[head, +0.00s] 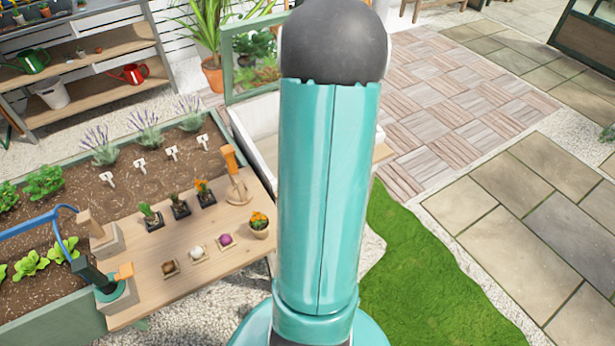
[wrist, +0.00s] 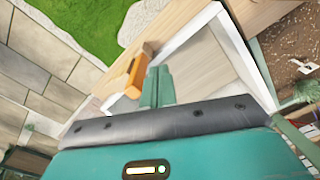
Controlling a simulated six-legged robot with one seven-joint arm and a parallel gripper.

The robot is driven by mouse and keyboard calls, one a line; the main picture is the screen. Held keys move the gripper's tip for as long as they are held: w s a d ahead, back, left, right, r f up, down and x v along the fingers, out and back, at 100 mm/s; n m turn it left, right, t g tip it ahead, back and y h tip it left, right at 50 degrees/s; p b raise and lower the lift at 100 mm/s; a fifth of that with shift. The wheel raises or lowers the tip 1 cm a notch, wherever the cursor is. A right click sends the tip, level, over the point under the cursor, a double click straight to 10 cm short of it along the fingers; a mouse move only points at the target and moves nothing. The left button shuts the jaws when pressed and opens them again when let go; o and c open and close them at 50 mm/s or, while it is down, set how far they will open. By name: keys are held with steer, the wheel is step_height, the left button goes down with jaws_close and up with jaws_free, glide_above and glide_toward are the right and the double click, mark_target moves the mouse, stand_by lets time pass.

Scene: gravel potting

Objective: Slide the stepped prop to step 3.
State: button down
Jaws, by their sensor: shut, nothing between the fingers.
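I cannot make out a stepped prop for certain in either view. An orange-handled piece with a pale wooden part (wrist: 134,76) lies just left of my gripper (wrist: 158,72) in the wrist view. My gripper's green fingers are together and empty, over or near a white-rimmed box (wrist: 238,50). In the head view my arm hides the gripper and much of the white box (head: 262,118), beside a raised green-framed glazed lid (head: 228,60).
The wooden table (head: 150,265) carries small pots, several small items on squares and an orange-flowered pot (head: 259,224). A blue-handled device (head: 80,255) stands at its left end. A planted soil bed (head: 150,185) lies behind. Grass (head: 410,270) and paving are open at right.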

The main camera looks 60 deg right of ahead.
steer(key=shift+r, duration=2)
steer(key=w+a+r+n+t+h, duration=0.1)
steer(key=w+a+r+n, duration=0.3)
steer(key=a, duration=0.8)
steer(key=w+a+r+n+t+h, duration=0.15)
steer(key=w+a+r, duration=0.45)
steer(key=a, duration=0.6)
steer(key=s+a+n+t+y, duration=0.1)
steer(key=s+a+n, duration=0.2)
steer(key=a, duration=0.8)
steer(key=s+a+r+n+t+y, duration=0.1)
steer(key=s+a+n+t, duration=0.1)
steer(key=a, duration=0.9)
steer(key=shift+s+a+r+n, duration=0.35)
steer(key=shift+s+n, duration=0.35)
steer(key=shift+n, duration=0.15)
steer(key=shift+d+y, duration=0.1)
steer(key=shift+y, duration=0.15)
